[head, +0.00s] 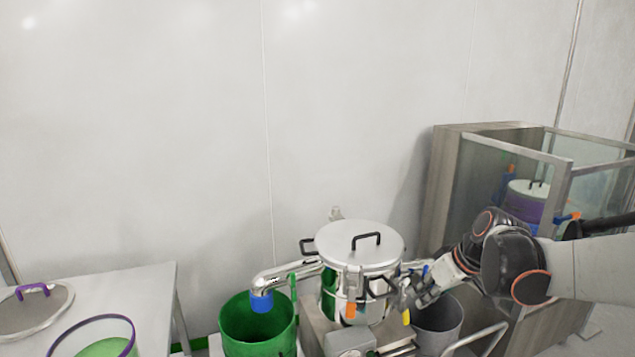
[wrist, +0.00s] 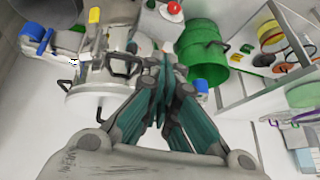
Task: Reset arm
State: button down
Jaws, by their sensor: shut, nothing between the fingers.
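My arm reaches in from the right in the head view. My gripper (head: 408,292) is beside the right side of a steel vessel with a flat lid (head: 345,248) and black handles. In the wrist view the teal fingers of my gripper (wrist: 163,62) come together at the tips with nothing between them. The vessel's lid (wrist: 88,112) lies just left of the fingers there. I cannot tell whether the fingertips touch the vessel or its side handle.
A green bucket (head: 258,328) stands under a blue-tipped spout (head: 262,302). A grey bucket (head: 440,318) is below my gripper. A glass-walled cabinet (head: 445,185) stands behind my arm. A table (head: 150,290) with a lid and a purple-rimmed bowl is at left.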

jog(key=s+a+r+m+t+h, duration=0.1)
jog(key=s+m, duration=0.1)
jog(key=s, duration=1)
jog(key=s+a+r+m+t+h, duration=0.1)
jog(key=s+a+m+h, duration=0.1)
jog(key=s, duration=1)
jog(key=shift+s+a+r+m+h+b, duration=0.2)
jog(key=shift+a+r+m+h+b, duration=0.15)
jog(key=shift+m, duration=0.25)
jog(key=shift+d, duration=0.1)
